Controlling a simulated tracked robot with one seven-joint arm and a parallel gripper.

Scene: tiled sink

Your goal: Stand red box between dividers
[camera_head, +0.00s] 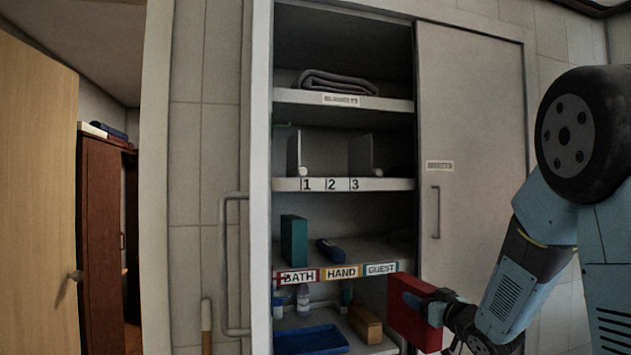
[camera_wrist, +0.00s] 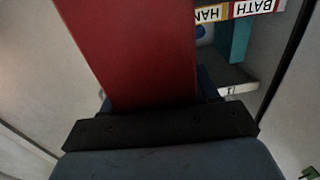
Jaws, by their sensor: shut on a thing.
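A red box (camera_head: 413,313) is held in my gripper (camera_head: 440,302) at the lower right of the cabinet opening, in front of the lower shelves. In the wrist view the red box (camera_wrist: 135,50) fills the upper middle, and my gripper (camera_wrist: 160,125) is against it. The numbered shelf (camera_head: 388,184) carries labels 1, 2 and 3. Two upright dividers stand on it: a left divider (camera_head: 294,152) and a right divider (camera_head: 361,153). The space between them looks empty. The fingertips are partly hidden by the box.
A folded grey towel (camera_head: 338,83) lies on the top shelf. A teal box (camera_head: 294,240) and a blue item (camera_head: 331,249) are on the BATH/HAND/GUEST shelf. Below are bottles (camera_head: 302,298), a blue tray (camera_head: 311,341) and a tan box (camera_head: 366,324). A sliding door (camera_head: 470,130) covers the right side.

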